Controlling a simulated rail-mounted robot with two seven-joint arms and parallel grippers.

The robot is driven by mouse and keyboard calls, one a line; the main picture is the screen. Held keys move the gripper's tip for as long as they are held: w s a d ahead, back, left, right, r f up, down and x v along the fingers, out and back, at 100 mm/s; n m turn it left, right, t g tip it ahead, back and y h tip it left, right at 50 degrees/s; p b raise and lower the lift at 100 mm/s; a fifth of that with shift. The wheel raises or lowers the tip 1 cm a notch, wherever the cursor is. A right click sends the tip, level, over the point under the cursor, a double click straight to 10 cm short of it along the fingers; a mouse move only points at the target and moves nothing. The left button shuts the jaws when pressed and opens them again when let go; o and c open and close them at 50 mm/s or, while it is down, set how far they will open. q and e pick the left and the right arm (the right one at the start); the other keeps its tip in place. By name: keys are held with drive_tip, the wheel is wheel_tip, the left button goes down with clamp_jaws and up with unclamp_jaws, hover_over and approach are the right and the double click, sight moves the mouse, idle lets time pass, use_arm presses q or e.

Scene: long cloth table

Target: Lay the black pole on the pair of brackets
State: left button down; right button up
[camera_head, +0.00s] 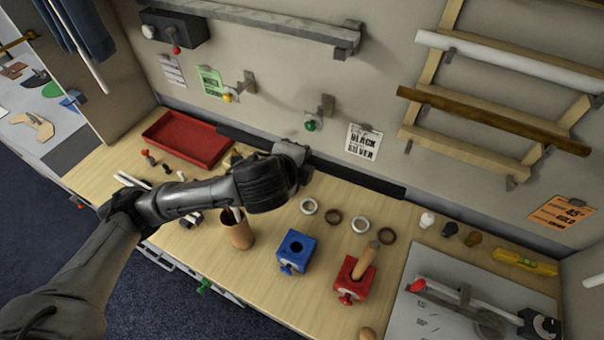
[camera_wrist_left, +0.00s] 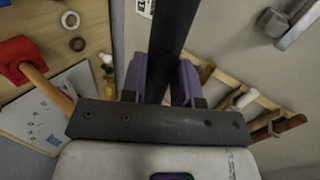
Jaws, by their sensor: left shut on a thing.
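The black pole (camera_head: 358,178) runs lengthwise along the back of the table, close to the wall; I cannot tell whether it touches the tabletop. My left gripper (camera_head: 300,168) is at its middle, and the hand hides that part. In the left wrist view the pole (camera_wrist_left: 172,35) passes between the two purple fingers of the gripper (camera_wrist_left: 160,75), which are shut on it. On the wall above are two small brackets, one (camera_head: 248,84) by a yellow knob and one (camera_head: 327,104) by a green knob. Both are empty. My right gripper is not in view.
A red tray (camera_head: 188,139), brown cup (camera_head: 236,232), blue block (camera_head: 297,252) and red block (camera_head: 352,280) stand on the table. Several rings lie in the middle. A wooden rack (camera_head: 470,102) with poles is on the wall at right. A grey rail (camera_head: 262,18) is above the brackets.

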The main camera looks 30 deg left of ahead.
use_arm(q)
drive_tip(key=w+a+f+n+t+y+p, duration=0.1)
drive_tip(key=w+a+f+y, duration=0.1)
drive_tip(key=w+a, duration=0.9)
drive_tip(key=w+a+f+n+y+p, duration=0.1)
drive_tip(key=w+a+f+n+p, duration=0.1)
drive_tip(key=w+a, duration=0.9)
drive_tip(key=r+m+t+h, duration=0.1)
drive_tip(key=a+r+m+t+h, duration=0.1)
drive_tip(key=a+r+m+t, duration=0.1)
drive_tip(key=shift+w+r+h, duration=0.2)
drive_tip(key=shift+w+h, duration=0.05)
drive_tip(key=shift+h, duration=0.15)
drive_tip(key=shift+a, duration=0.1)
